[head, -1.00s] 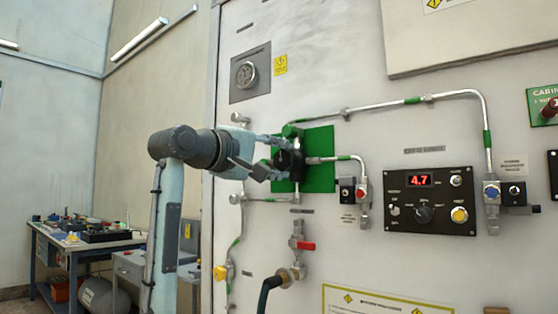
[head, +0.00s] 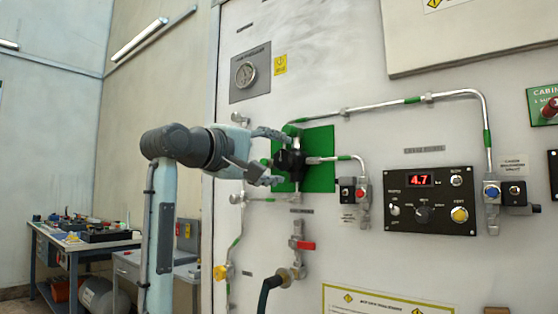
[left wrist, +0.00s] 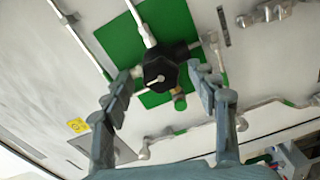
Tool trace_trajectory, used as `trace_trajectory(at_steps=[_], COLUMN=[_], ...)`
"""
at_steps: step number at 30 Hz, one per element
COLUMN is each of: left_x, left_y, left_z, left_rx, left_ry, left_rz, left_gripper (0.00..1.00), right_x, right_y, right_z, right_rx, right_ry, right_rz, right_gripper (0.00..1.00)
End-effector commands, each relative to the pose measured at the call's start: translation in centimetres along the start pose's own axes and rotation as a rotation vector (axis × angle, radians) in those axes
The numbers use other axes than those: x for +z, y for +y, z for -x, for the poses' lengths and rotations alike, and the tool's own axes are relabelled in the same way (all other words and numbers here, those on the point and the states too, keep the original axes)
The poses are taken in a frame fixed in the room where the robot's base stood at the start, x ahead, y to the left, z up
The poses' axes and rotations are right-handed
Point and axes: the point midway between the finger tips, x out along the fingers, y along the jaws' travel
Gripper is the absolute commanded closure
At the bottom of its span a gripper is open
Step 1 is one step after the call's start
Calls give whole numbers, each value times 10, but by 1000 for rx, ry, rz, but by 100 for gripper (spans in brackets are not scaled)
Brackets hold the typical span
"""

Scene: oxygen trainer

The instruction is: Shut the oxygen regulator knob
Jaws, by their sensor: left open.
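The oxygen regulator knob (head: 284,160) is black and sits in front of a green square plate (head: 320,160) on the white panel. In the left wrist view the knob (left wrist: 158,74) has several lobes and a white mark on its face. My left gripper (head: 271,158) is at the knob, coming from the left. In the left wrist view its fingers (left wrist: 165,80) are open, one on each side of the knob. I cannot tell whether they touch it. My right gripper is not in view.
Metal pipes (head: 380,106) run across the panel around the plate. A black control box (head: 430,200) with a red 4.7 display is to the right. A red-handled valve (head: 305,245) and a hose (head: 268,290) are below. A workbench (head: 85,240) stands at the far left.

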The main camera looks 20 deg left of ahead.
Motion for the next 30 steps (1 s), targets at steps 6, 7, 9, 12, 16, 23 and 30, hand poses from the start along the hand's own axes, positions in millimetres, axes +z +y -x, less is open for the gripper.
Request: trace_trajectory(at_steps=[6,7,9,12,16,23,30], left_x=[-1,-1,-1,0,0,0,0], left_y=[0,0,1,0,0,-1,-1], left_z=[45,52,66,84,100,109,109], left_rx=[2,2,3,0,0,-2,-2], left_ry=[4,5,3,3,2,0,0], left_rz=[-2,-3,-1,-2,1,1,1], left_gripper=[41,41,41,41,41,41,41], right_x=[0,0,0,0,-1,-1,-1], right_y=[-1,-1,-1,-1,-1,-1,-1], right_z=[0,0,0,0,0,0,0], right_rx=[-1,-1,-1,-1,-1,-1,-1], right_ry=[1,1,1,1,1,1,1], right_rz=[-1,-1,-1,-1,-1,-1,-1], right_gripper=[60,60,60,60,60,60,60])
